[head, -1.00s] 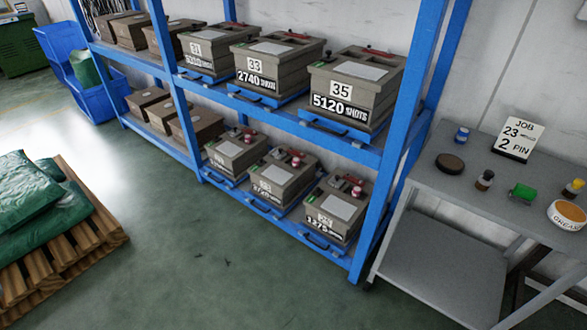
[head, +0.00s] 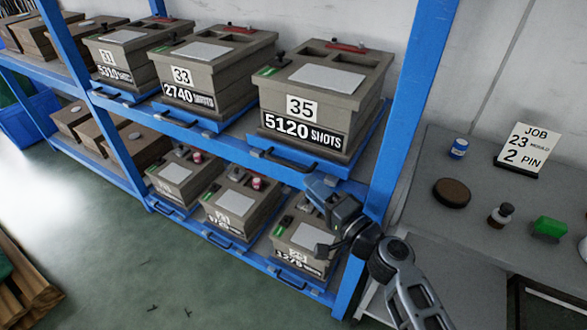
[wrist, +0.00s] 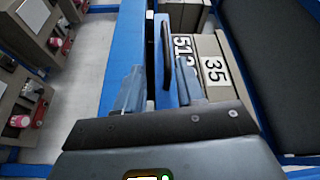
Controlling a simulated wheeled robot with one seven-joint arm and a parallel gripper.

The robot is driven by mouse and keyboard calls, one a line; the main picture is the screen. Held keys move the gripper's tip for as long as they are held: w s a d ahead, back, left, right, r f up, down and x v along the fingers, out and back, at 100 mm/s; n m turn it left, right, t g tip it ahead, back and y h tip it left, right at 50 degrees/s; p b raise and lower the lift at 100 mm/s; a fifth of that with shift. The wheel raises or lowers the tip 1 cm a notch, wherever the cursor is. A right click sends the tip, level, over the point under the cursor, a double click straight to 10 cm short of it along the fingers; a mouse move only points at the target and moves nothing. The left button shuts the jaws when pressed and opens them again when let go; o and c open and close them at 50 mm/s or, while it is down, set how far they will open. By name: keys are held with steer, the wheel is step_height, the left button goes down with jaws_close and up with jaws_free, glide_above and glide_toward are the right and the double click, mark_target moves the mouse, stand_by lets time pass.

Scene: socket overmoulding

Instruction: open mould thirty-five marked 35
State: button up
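Mould 35 (head: 325,80) is a grey-brown box on the upper shelf, at the right end of its row. Its front plates read 35 and 5120 SHOTS. Its top has a pale panel, a black knob (head: 281,60) and a red bar (head: 346,46). It sits on a blue tray with a black handle (head: 290,160) at the front. My gripper (head: 318,190) is in front of the shelf, below and right of that handle. In the wrist view my gripper (wrist: 160,90) has its two fingers apart, and the handle (wrist: 166,52) shows beyond the gap, apparently not held.
Mould 33 (head: 208,75) and mould 31 (head: 120,55) stand to the left on the same shelf. Lower moulds (head: 303,240) sit below my gripper. A blue rack post (head: 405,110) rises close on the right. A grey table (head: 470,200) with a job sign (head: 527,147) and small items stands beyond it.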

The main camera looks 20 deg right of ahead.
mark_target(291, 166)
steer(key=shift+r+p+x, duration=0.15)
steer(key=shift+p+x, duration=0.05)
steer(key=shift+x, duration=1.3)
steer(key=shift+r+p+x, duration=0.15)
steer(key=shift+r+x, duration=0.05)
steer(key=shift+x, duration=1.25)
steer(key=shift+r+p+x, duration=0.15)
steer(key=shift+p+x, duration=0.05)
steer(key=shift+x, duration=1.3)
steer(key=shift+s, duration=0.1)
steer(key=shift+c, duration=0.4)
jaws_close()
